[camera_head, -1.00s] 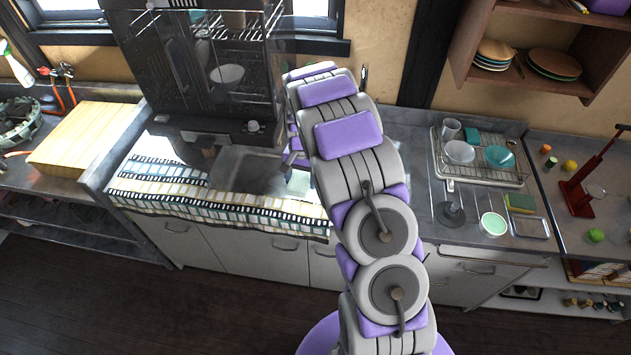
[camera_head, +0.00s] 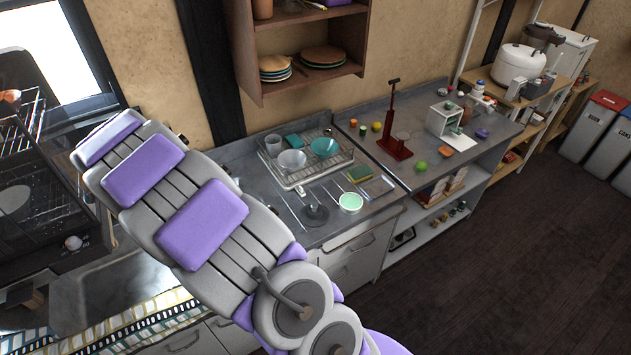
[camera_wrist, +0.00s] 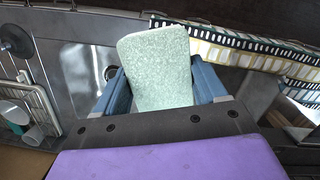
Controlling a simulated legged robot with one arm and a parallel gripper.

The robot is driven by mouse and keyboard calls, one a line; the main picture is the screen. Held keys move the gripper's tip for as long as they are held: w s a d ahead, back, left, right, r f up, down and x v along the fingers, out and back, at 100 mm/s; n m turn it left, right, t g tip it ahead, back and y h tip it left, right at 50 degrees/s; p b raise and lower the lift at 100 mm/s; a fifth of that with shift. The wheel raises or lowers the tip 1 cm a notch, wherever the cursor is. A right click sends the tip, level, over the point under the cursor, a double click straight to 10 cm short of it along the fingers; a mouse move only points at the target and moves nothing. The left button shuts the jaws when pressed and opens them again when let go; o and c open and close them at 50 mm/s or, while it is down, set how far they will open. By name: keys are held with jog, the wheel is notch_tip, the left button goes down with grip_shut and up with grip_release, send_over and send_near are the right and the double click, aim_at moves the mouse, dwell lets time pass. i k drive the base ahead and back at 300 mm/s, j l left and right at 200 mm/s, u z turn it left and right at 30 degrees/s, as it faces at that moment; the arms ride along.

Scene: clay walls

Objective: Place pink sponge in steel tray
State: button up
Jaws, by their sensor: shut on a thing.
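My gripper (camera_wrist: 160,85) is shut on a pale mint, speckled, sponge-like block (camera_wrist: 158,65), held between its two blue fingers in the wrist view. The block looks pale green, not pink. In the head view my arm hides the gripper and the block. A small shiny tray (camera_head: 378,187), which looks like the steel tray, lies on the counter right of the dish rack. It is apart from my gripper. I see no clearly pink sponge in either current view.
A green-and-yellow sponge (camera_head: 359,173) lies beside the tray, with a mint-rimmed bowl (camera_head: 350,202) in front. The dish rack (camera_head: 300,178) holds bowls and cups. A red stand (camera_head: 395,140) rises to the right. A patterned cloth (camera_wrist: 240,45) lies under the wrist.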

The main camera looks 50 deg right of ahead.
aim_at(373, 191)
jog(key=l+z, duration=0.25)
jog(key=z, duration=0.2)
jog(key=i+l+z, duration=0.1)
jog(key=l+z, duration=0.15)
jog(key=z, duration=0.15)
jog(key=i+l+z, duration=0.1)
jog(key=l+z, duration=0.15)
jog(key=z, duration=0.2)
jog(key=i+l, duration=0.1)
jog(key=l, duration=0.1)
